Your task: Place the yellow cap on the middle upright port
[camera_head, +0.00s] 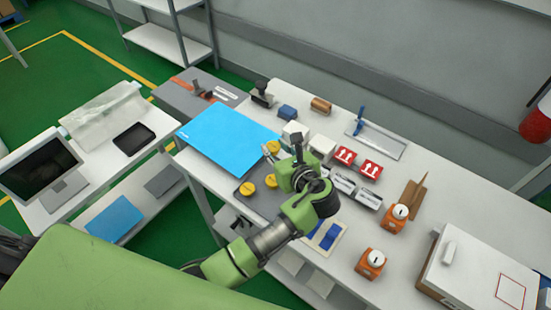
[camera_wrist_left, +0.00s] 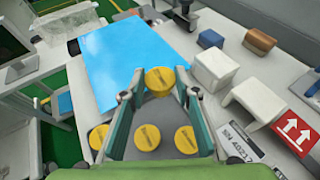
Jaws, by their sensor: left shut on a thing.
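A yellow cap (camera_wrist_left: 160,80) sits between the fingertips of my left gripper (camera_wrist_left: 159,90), which is shut on it. In the head view this cap (camera_head: 272,147) shows just left of my left gripper (camera_head: 281,156), near the edge of the blue sheet. In the left wrist view, three more yellow caps stand in a row on a grey base: a left one (camera_wrist_left: 98,137), a middle one (camera_wrist_left: 147,138) and a right one (camera_wrist_left: 187,138). The head view shows two of them; my arm hides the third. I cannot make out a bare upright port. My right gripper is not in view.
The blue sheet (camera_head: 228,134) lies left of the gripper. White blocks (camera_head: 321,147) and red-and-white boxes (camera_head: 344,156) stand close on the right. Orange devices (camera_head: 371,263) and a large white box (camera_head: 478,275) stand farther right.

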